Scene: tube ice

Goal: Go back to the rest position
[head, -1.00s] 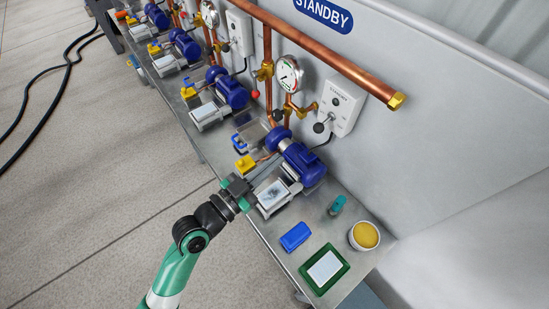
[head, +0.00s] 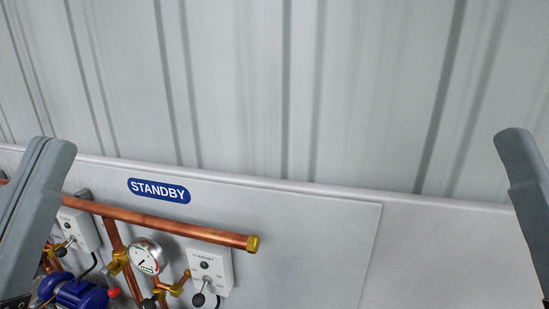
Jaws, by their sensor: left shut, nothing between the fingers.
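My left gripper (head: 50,152) is at the left edge of the head view, close to the camera. Its grey fingers point up and lie together, shut and empty. It hides part of the bench equipment behind it. A similar grey part of my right gripper (head: 518,145) stands at the right edge, mostly cut off by the frame, so its opening does not show. Neither gripper visibly touches anything.
A copper pipe (head: 190,229) runs along the wall panel below a STANDBY sign (head: 159,191). Below it are a pressure gauge (head: 145,256), a switch box (head: 211,267) and a blue motor (head: 78,291).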

